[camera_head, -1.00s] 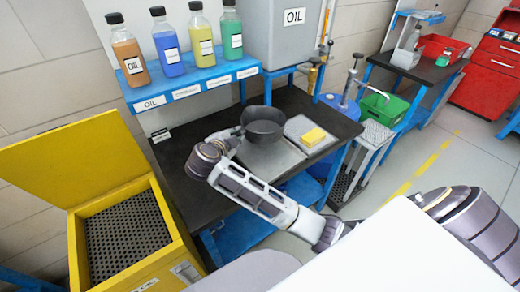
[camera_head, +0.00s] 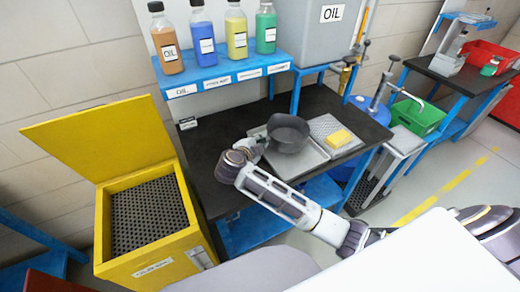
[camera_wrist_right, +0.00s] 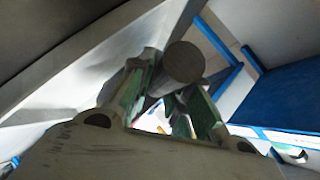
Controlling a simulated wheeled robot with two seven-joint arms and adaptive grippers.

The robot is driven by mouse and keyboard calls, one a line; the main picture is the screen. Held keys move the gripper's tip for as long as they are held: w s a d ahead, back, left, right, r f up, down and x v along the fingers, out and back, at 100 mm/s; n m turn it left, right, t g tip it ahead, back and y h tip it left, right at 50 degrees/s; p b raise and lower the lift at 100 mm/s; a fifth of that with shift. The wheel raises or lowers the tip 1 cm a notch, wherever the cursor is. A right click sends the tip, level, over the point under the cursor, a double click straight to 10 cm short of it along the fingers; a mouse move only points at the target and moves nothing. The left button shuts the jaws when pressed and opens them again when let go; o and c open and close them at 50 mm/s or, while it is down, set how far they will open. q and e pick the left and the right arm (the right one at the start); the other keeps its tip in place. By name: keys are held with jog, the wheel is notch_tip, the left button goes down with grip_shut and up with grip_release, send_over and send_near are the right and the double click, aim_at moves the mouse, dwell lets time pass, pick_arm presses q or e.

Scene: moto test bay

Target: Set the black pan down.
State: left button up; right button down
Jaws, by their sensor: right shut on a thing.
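The black pan (camera_head: 288,136) is upright over a shallow metal tray (camera_head: 303,165) on the black-topped bench. I cannot tell whether its base touches the tray. My right gripper (camera_head: 259,147) is at the pan's left side, its fingers largely hidden by the wrist in the head view. In the right wrist view the two fingers close around the pan's round dark handle (camera_wrist_right: 183,62), whose end faces the camera. The pan's dark body (camera_wrist_right: 60,30) fills the upper left there. My left gripper is in no view.
A yellow block (camera_head: 340,138) sits on a grey perforated plate right of the pan. A blue shelf (camera_head: 225,74) with several bottles and a grey OIL tank (camera_head: 315,50) stand behind. An open yellow bin (camera_head: 150,262) is at left. The bench's left part is clear.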

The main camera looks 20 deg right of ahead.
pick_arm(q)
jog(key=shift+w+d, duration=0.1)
pick_arm(e)
jog(key=shift+f, duration=1.9)
jog(key=c, duration=1.6)
grip_release()
jog(key=shift+f, duration=0.15)
